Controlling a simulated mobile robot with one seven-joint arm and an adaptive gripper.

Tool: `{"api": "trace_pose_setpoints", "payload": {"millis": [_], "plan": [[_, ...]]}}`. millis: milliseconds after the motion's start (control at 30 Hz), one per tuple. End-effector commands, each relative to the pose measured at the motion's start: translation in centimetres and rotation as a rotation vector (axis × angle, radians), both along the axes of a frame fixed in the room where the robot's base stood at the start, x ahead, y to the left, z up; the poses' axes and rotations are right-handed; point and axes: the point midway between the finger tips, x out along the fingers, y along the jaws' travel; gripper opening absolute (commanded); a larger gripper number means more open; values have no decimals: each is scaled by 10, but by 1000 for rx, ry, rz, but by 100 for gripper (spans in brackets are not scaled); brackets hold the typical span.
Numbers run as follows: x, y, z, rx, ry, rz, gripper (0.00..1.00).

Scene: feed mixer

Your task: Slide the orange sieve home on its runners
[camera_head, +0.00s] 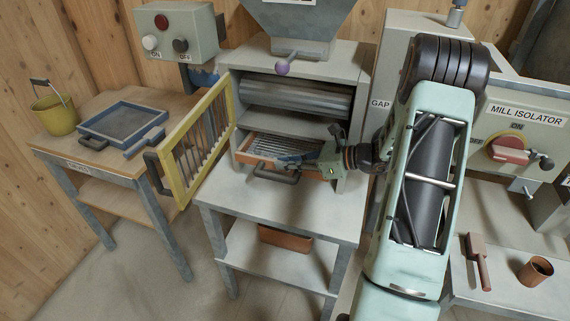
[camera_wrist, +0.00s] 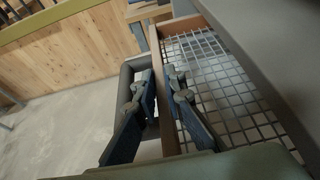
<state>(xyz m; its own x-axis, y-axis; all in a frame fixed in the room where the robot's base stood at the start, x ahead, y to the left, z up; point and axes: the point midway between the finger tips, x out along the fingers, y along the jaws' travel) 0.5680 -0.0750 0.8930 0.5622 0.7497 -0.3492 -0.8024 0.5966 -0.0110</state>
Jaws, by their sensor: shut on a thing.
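The orange sieve (camera_head: 262,150), a mesh tray with an orange frame, sits in the lower opening of the grey mill (camera_head: 305,60). Its front end and dark handle (camera_head: 276,175) stick out past the mill's front. My gripper (camera_head: 296,158) reaches in from the right at the sieve's front. In the wrist view, my gripper (camera_wrist: 163,85) is shut on the sieve's front rail (camera_wrist: 158,92), one dark blue finger on the handle side and the other over the wire mesh (camera_wrist: 215,75). The grey handle (camera_wrist: 123,85) shows beside the left finger. The runners are hidden.
A yellow barred guard (camera_head: 185,150) stands swung open just left of the sieve. A blue-framed tray (camera_head: 122,122) and yellow bucket (camera_head: 53,115) are on the left table. An orange box (camera_head: 285,239) is on the lower shelf. The mill isolator (camera_head: 510,150) is at right.

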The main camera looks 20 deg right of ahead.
Motion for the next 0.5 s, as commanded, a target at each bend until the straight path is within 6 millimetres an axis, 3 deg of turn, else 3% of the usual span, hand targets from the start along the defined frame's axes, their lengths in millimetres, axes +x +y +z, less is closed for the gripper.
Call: {"api": "trace_pose_setpoints", "payload": {"millis": [167, 200, 367, 500], "plan": [[3, -2, 2, -4, -9, -2, 0], [3, -2, 3, -4, -9, -2, 12], [3, -2, 3, -5, -10, -2, 29], [3, -2, 3, -5, -11, -3, 30]]}}
